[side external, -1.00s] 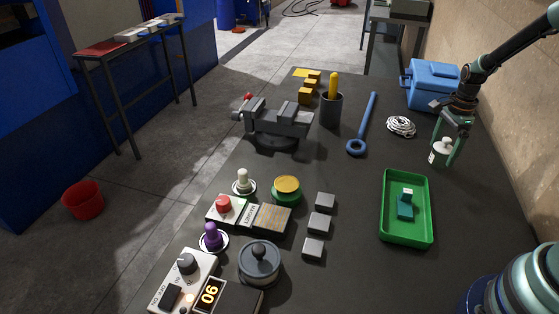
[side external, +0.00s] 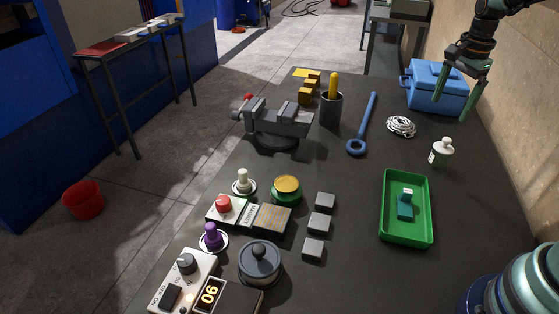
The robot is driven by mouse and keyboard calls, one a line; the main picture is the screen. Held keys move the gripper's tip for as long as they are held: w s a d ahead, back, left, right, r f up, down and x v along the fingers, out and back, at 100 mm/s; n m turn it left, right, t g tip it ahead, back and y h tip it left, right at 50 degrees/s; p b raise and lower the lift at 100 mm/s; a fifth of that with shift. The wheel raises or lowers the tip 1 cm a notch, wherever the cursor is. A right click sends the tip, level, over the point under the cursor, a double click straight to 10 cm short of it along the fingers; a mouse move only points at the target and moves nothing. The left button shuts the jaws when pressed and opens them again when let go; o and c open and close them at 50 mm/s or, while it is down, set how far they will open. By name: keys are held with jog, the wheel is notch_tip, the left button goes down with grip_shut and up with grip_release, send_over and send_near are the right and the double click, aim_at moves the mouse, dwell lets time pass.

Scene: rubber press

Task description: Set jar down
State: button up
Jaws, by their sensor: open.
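The jar (side external: 441,153) is small and white with a rounded cap and dark marks on its side. It stands upright on the dark table, behind the green tray and in front of the blue box. My gripper (side external: 456,100) is open and empty. It hangs in the air above and behind the jar, apart from it, with its green fingers in front of the blue box in the picture.
A green tray (side external: 384,222) holds a small teal piece (side external: 405,205). A blue box (side external: 433,88), a white coil of cord (side external: 401,126) and a blue wrench (side external: 362,128) lie nearby. A grey vise (side external: 276,121) stands left. The table right of the jar is clear.

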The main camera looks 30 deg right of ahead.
jog(key=s+a+r+n+t, duration=0.2)
jog(key=s+a+r+n, duration=0.1)
jog(key=a+n, duration=0.6)
jog(key=s+a+r+n+t, duration=0.3)
jog(key=s+a+n, duration=0.3)
jog(key=a+n, duration=0.4)
jog(key=shift+a+r, duration=0.2)
jog(key=shift+a, duration=0.9)
